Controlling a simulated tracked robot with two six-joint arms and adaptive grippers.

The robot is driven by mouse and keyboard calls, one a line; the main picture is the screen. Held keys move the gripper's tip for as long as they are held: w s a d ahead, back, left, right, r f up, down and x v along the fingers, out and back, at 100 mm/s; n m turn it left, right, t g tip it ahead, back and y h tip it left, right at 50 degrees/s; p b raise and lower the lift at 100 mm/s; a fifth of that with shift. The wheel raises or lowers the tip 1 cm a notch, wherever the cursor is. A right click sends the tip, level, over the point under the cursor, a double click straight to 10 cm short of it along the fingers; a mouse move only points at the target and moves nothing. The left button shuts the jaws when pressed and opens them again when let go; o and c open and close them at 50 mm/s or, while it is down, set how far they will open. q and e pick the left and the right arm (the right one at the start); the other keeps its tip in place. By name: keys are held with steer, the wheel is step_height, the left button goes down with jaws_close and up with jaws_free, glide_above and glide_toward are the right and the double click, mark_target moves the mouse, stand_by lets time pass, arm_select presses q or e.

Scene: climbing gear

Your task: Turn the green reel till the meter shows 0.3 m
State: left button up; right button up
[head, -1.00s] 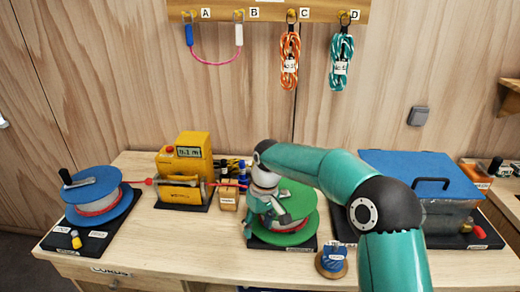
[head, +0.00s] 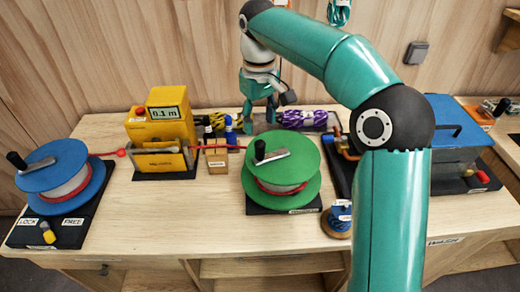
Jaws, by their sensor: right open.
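The green reel (head: 298,173) stands on a black base near the middle of the bench, its crank with a black knob (head: 260,149) on top. The yellow meter (head: 161,136) stands to its left and its display (head: 166,112) reads 0.1 m. A red cord (head: 222,146) runs from the meter side to the green reel. The blue reel (head: 63,177) is at the far left. My right gripper (head: 259,118) is open and empty, pointing down above and behind the green reel, apart from the crank. My left gripper is not in view.
A LOCK/FREE switch (head: 46,232) sits on the blue reel's base. A small blue spool (head: 338,217) stands right of the green reel. Yellow and purple rope coils (head: 303,119) lie behind. A blue-lidded box (head: 458,135) is at the right.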

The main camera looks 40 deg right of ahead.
mark_target(260, 152)
step_height(260, 152, down, 10)
steer(key=shift+s+f, duration=0.1)
steer(key=shift+f, duration=0.15)
steer(key=shift+c, duration=0.2)
steer(key=shift+s, duration=0.1)
jaws_close()
steer(key=shift+w+d+r+p, duration=0.1)
steer(key=shift+w+d+p, duration=0.1)
steer(key=shift+w+p, duration=0.3)
steer(key=shift+w+d+r+p, duration=0.1)
steer(key=shift+w+d+p, duration=0.05)
steer(key=shift+w+p, duration=0.3)
steer(key=w+d+p, duration=0.3)
steer(key=p, duration=0.1)
steer(key=shift+d+f, duration=0.1)
steer(key=shift+w+d+f, duration=0.1)
steer(key=shift+d+f, duration=0.05)
steer(key=shift+d, duration=0.35)
steer(key=shift+w+d+f, duration=0.1)
steer(key=shift+d, duration=0.35)
